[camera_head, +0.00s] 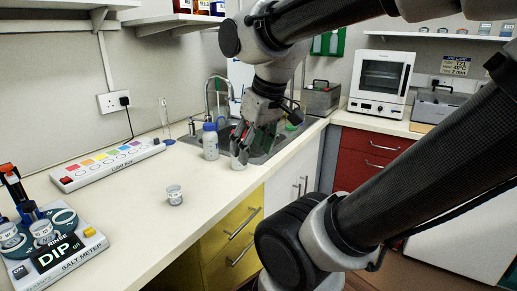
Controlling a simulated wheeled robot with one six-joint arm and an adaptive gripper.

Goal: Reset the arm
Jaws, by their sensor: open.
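My gripper (243,143) is open and points down above the counter's edge near the sink. A small clear cup (239,160) stands at its fingertips; I cannot tell whether the fingers touch it. My dark arm reaches across the right of the view, and its wrist comes down from above to the gripper. The fingers partly hide the cup's top and part of the sink behind.
A blue-capped bottle (210,143) stands just left of my gripper, with the sink (262,155) behind. Another cup (175,195) stands alone on the counter (130,215). The front middle counter is clear.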

